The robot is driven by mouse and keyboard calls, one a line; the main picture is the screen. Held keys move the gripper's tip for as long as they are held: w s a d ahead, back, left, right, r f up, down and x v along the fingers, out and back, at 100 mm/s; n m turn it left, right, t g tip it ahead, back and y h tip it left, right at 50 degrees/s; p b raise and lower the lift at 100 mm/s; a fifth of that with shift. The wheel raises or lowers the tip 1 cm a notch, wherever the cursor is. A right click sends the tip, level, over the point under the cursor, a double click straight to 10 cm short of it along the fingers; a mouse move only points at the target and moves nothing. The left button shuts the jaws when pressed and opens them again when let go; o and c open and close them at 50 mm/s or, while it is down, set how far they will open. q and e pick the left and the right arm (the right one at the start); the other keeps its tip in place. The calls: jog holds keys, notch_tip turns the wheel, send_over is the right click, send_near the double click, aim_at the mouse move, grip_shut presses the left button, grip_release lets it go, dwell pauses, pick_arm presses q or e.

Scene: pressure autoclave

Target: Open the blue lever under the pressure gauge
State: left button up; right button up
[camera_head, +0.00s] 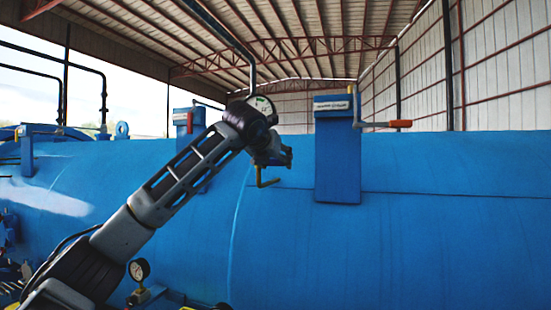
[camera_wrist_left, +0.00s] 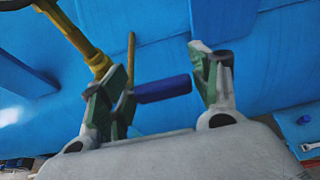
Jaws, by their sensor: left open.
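The pressure gauge (camera_head: 262,107) has a white dial and shows just above my left gripper (camera_head: 278,154) in the head view, partly covered by my arm. A yellow bent pipe (camera_head: 266,182) shows under the gripper. In the left wrist view, the blue lever (camera_wrist_left: 163,89) lies between the fingers of my left gripper (camera_wrist_left: 162,76). The gripper is open, with one finger near each end of the lever. The lever's left end is close to or behind the left finger; I cannot tell if they touch. I cannot make out the lever in the head view. My right gripper is not in view.
The large blue autoclave (camera_head: 420,250) fills the lower scene. A blue bracket (camera_head: 338,160) with a red-tipped handle (camera_head: 400,124) stands right of the gripper. A second small gauge (camera_head: 139,269) is low, beside my left arm. A yellow pipe (camera_wrist_left: 82,38) runs near the left finger.

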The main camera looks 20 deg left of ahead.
pick_arm(q)
jog(key=c, duration=1.2)
jog(key=shift+o, duration=0.2)
